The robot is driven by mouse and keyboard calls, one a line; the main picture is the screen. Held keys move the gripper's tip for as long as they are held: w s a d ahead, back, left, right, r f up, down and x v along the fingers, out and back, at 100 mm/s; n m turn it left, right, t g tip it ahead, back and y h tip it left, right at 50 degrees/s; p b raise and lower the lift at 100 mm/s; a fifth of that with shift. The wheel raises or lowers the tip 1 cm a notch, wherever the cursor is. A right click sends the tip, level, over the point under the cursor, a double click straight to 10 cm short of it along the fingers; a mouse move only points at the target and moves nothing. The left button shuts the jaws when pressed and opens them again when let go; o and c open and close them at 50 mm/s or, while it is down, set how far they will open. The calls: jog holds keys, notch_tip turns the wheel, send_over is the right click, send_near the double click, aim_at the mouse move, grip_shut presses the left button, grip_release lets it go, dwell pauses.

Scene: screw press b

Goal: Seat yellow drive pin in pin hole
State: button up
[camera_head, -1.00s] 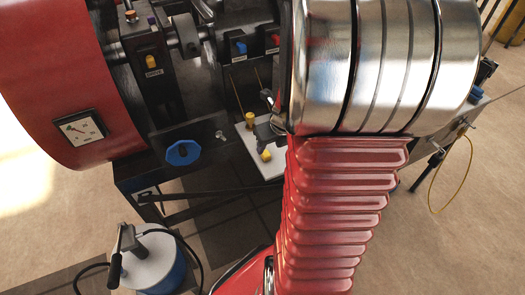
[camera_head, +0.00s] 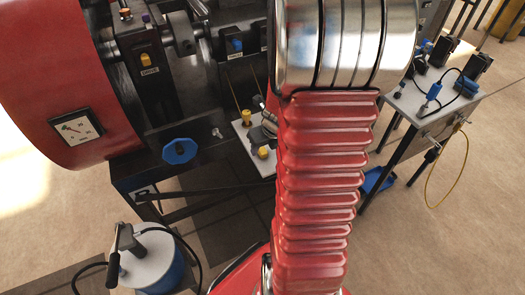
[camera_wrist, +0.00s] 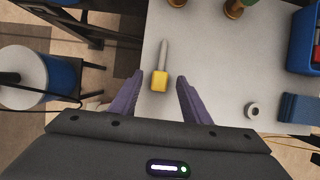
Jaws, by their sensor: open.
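The yellow drive pin (camera_wrist: 160,79) lies on a white surface (camera_wrist: 210,70) in the wrist view, with its grey shank pointing up the picture. My gripper (camera_wrist: 160,76) is open, its two purple fingers on either side of the yellow head, with gaps on both sides. I cannot tell the fingers' height above the surface. In the head view my arm hides most of the gripper; a yellow block (camera_head: 263,152) on the white plate (camera_head: 240,131) looks like the pin's head. A yellow part (camera_head: 145,60) sits above a "DRIVE" label on the machine. I cannot make out the pin hole.
The large red drum (camera_head: 60,60) and a blue knob (camera_head: 180,151) are at the left. A blue-and-white canister (camera_head: 158,258) stands on the floor. A side bench (camera_head: 425,105) with cables is at the right. A small ring (camera_wrist: 253,110) lies right of the pin.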

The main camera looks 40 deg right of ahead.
jog(key=shift+x, duration=0.9)
jog(key=shift+c, duration=0.4)
grip_shut()
